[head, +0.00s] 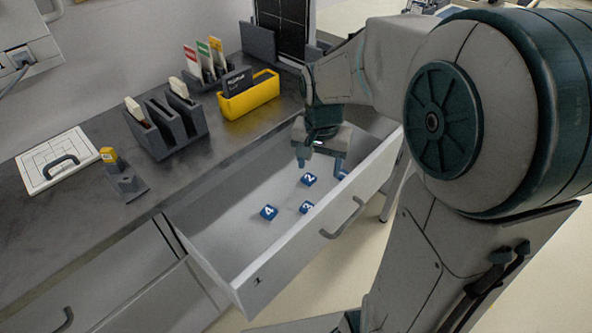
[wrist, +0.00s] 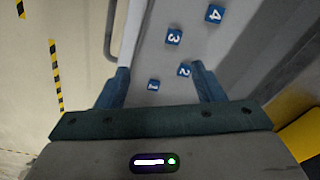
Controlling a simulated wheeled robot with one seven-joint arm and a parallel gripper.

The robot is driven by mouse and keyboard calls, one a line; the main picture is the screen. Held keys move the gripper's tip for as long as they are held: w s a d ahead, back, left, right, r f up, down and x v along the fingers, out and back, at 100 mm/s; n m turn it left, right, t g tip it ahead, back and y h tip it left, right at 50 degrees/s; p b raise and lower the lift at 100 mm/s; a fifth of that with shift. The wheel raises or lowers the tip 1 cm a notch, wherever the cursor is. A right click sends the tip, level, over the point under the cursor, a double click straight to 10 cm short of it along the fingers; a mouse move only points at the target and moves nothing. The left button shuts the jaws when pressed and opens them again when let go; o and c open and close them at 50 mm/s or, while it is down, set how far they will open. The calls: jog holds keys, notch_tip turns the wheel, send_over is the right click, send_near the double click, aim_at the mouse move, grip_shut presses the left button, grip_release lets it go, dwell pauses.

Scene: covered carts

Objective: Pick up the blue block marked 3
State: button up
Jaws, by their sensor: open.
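The blue block marked 3 (head: 306,207) lies in the open drawer, near its front wall. In the wrist view block 3 (wrist: 174,36) lies ahead of my fingertips. My gripper (head: 319,164) is open and empty above the right part of the drawer; it also shows in the wrist view (wrist: 160,70). Block 2 (wrist: 184,70) appears between my fingers, close to one fingertip, and shows in the head view (head: 309,180). Block 1 (wrist: 153,85) also appears between the fingers; in the head view a finger partly hides it. Block 4 (head: 268,212) lies to the left of block 3.
The drawer (head: 222,262) has raised walls and a front handle (head: 343,218). On the dark counter stand a yellow bin (head: 249,99), a grey slotted holder (head: 166,130) and a white panel with a handle (head: 58,160). The drawer's left part is clear.

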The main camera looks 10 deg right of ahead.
jog(key=w+f+m+g+b, duration=0.1)
jog(key=w+f+m+b, duration=0.25)
jog(key=w+f, duration=0.55)
jog(key=b, duration=0.2)
send_over(308, 207)
notch_tip(308, 207, down, 10)
jog(key=shift+w+d, duration=0.1)
jog(key=shift+d, duration=0.05)
jog(key=shift+f+b, duration=0.6)
jog(key=shift+f, duration=2.45)
jog(key=shift+r, duration=0.1)
jog(key=c, duration=1.1)
